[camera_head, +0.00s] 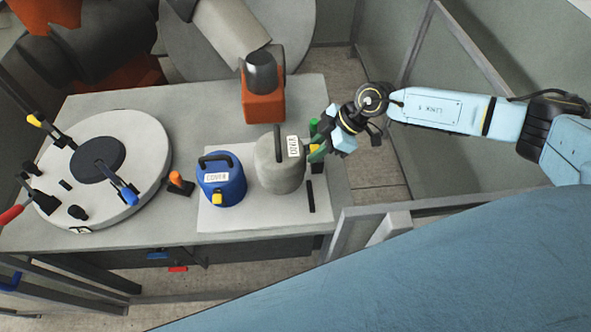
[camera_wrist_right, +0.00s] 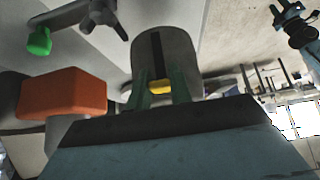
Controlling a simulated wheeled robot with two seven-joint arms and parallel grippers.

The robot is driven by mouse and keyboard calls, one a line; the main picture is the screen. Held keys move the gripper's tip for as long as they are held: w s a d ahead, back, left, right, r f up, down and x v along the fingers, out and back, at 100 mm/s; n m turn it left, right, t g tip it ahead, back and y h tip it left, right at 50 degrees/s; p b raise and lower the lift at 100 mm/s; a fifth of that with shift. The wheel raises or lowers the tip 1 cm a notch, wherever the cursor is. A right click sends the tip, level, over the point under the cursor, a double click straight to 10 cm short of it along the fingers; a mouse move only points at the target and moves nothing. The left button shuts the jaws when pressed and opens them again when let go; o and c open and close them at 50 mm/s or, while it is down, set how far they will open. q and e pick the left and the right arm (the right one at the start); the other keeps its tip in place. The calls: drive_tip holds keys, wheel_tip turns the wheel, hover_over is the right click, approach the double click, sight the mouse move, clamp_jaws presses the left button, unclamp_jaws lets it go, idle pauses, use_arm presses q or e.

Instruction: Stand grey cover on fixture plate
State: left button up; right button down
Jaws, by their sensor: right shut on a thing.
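The grey cover (camera_head: 279,172) is a rounded grey vessel with a white "COVER" label and a dark handle. It appears upright at the right of a pale rectangular plate; I cannot tell whether its base touches. My right gripper (camera_head: 316,150) comes from the right and is shut on its yellow tab. In the right wrist view the green fingers (camera_wrist_right: 160,90) flank that tab, in front of the grey cover (camera_wrist_right: 178,48). A round white plate with clamps (camera_head: 140,150), which looks like the fixture plate, lies at the left. My left gripper is not seen.
A blue cover (camera_head: 228,190) stands left of the grey one on the pale rectangular plate (camera_head: 265,220). An orange block (camera_head: 263,106) stands behind. An orange-topped knob (camera_head: 176,179) is beside the round plate. The worktable's (camera_head: 200,115) back strip is partly clear.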

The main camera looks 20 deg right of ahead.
wheel_tip(320, 180, down, 9)
drive_tip(key=b, duration=0.1)
drive_tip(key=shift+r, duration=0.2)
drive_tip(key=c, duration=1.5)
unclamp_jaws()
drive_tip(key=shift+c, duration=0.2)
drive_tip(key=v, duration=1.2)
